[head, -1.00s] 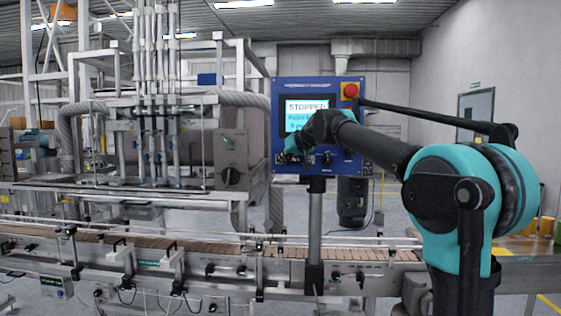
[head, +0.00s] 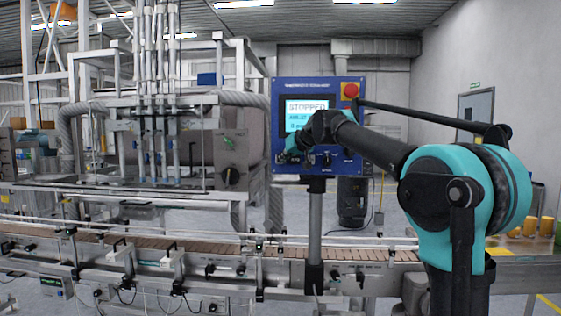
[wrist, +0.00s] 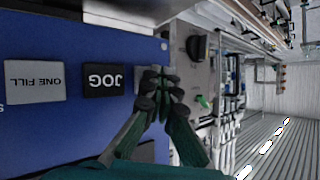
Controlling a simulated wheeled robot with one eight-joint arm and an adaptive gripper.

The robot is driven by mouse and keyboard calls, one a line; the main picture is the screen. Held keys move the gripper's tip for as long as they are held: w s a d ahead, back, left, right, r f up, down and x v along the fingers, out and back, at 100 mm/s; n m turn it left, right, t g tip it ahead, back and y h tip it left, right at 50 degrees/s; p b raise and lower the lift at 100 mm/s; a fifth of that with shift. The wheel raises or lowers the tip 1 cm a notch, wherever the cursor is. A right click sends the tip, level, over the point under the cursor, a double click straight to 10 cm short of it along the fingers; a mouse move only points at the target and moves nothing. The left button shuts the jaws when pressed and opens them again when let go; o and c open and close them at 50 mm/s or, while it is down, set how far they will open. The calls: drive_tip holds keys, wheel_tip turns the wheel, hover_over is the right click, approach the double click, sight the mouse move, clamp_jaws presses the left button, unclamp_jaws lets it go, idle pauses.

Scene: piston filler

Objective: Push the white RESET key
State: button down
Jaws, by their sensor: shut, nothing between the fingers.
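Contact cannot be told.
A red stop button (head: 350,90) sits at the panel's upper right, and a dark knob (head: 327,159) is low on the panel. The conveyor (head: 130,244) runs across the front. Filler pipes and frames (head: 155,100) stand to the left.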

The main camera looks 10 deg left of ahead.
drive_tip(key=shift+s, duration=0.85)
drive_tip(key=shift+s, duration=0.1)
drive_tip(key=shift+s, duration=2.4)
